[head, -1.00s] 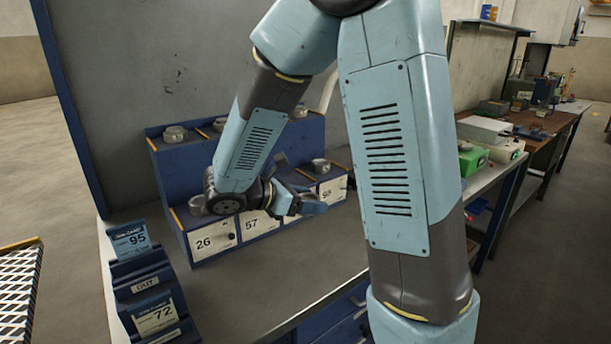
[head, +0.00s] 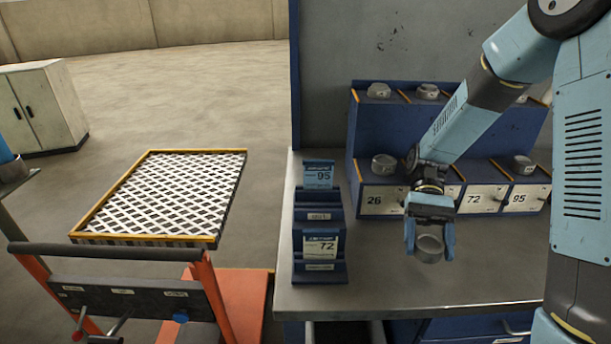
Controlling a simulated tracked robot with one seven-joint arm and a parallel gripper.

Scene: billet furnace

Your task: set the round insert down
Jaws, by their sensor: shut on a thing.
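My gripper (head: 430,240) points down over the grey bench top (head: 390,290), in front of the blue stepped rack. It is shut on a grey round insert (head: 430,249), which sits between the two light blue fingers. I cannot tell whether the insert touches the bench top or hangs just above it.
The blue rack (head: 362,150) holds several other round inserts, one of them (head: 384,164) above the label 26 (head: 375,200). A card holder (head: 320,272) with cards 95 and 72 stands left.

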